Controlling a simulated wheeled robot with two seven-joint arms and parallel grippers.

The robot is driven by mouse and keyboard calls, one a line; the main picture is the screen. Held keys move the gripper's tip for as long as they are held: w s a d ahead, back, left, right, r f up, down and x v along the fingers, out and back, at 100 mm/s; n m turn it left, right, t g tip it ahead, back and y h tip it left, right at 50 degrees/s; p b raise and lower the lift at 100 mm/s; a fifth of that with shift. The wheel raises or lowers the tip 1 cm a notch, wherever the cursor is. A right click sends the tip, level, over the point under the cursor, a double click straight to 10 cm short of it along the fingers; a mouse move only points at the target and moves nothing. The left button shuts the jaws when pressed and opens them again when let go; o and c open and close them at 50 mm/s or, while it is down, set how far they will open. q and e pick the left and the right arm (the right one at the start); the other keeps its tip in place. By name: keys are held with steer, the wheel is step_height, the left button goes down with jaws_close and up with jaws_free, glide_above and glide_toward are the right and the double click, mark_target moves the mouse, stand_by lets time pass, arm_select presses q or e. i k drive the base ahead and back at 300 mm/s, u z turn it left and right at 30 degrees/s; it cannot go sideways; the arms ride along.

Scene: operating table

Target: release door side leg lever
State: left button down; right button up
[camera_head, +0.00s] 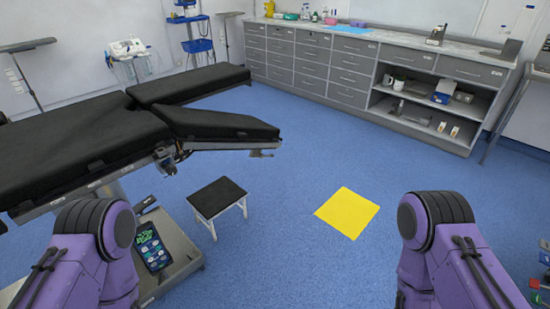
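The black padded operating table (75,142) stands at the left, with two separate leg sections. One leg section (222,124) reaches toward the middle of the room, and the other leg section (188,84) lies behind it. A metal joint with small fittings (166,157) shows under the near leg section. A small metal lever-like part (262,153) sticks out below that section's end. I cannot tell which part is the release lever. My purple left and right arms show at the bottom edge, but neither gripper is in view.
A black-topped stool (217,198) stands beside the table base (181,256), which carries a control panel (152,249). A yellow square (347,212) lies on the open blue floor. Grey drawer cabinets (335,67) line the back wall. Medical carts stand behind the table.

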mark_target(259, 154)
steer(key=z, duration=0.35)
steer(key=i, duration=0.95)
steer(key=z, duration=0.5)
steer(key=i, duration=0.6)
steer(key=u, duration=0.05)
